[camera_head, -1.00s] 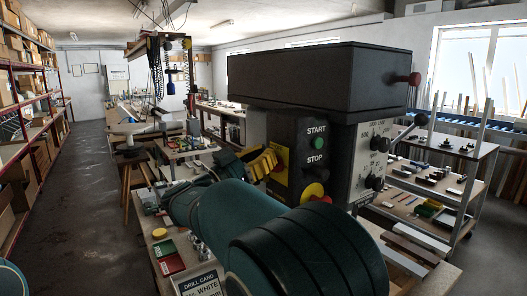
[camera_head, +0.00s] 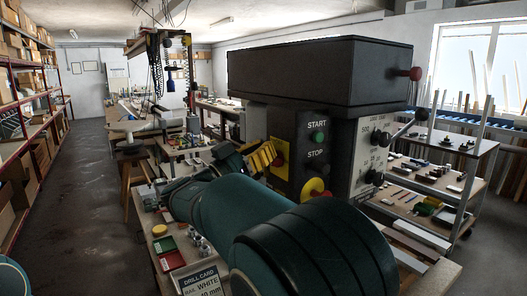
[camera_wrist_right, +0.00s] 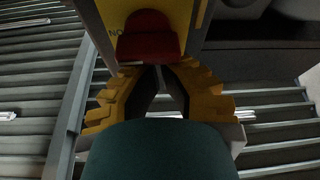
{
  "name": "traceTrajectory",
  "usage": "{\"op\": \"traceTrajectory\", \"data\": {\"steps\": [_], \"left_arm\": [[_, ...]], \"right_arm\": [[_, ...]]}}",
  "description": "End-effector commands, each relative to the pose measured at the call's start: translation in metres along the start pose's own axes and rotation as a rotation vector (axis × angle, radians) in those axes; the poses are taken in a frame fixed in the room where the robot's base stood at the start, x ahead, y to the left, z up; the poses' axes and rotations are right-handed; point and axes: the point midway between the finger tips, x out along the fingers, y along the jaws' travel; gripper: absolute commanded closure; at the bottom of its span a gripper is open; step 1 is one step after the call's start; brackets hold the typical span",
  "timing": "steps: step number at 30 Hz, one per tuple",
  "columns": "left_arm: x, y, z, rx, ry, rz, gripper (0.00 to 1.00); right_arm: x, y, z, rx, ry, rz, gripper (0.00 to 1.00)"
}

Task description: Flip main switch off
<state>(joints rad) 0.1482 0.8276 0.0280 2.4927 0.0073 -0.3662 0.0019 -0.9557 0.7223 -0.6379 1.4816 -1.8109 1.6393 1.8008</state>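The main switch is a red knob (camera_head: 281,159) on a yellow plate on the left side of the drill press's black control panel (camera_head: 312,140). In the right wrist view the red knob (camera_wrist_right: 148,45) hangs below a yellow plate marked "NO". My right gripper (camera_head: 266,152) has yellow stepped fingers close to the left of the knob. In the right wrist view its fingertips (camera_wrist_right: 160,70) are apart, at the knob's lower edge. Whether they touch it I cannot tell. The fingers partly hide the switch in the head view. My left gripper is out of view.
A drill card (camera_head: 198,281) and small parts lie on the bench below my arm. A trolley with shelves (camera_head: 450,150) stands at the right.

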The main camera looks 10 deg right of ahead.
Motion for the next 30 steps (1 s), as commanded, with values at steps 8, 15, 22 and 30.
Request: {"op": "traceTrajectory", "data": {"steps": [8,15,22,30], "left_arm": [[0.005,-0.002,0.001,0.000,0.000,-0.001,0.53],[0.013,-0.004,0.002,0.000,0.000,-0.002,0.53],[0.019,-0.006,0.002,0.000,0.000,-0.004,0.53],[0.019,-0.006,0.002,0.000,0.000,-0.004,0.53]], "right_arm": [[0.000,-0.002,0.002,-0.072,-0.001,-0.026,1.00],[-0.001,-0.006,0.004,-0.217,-0.002,-0.077,1.00],[-0.002,-0.011,0.006,-0.420,-0.002,-0.149,1.00],[-0.003,-0.015,0.009,-0.663,-0.001,-0.234,1.00]]}}
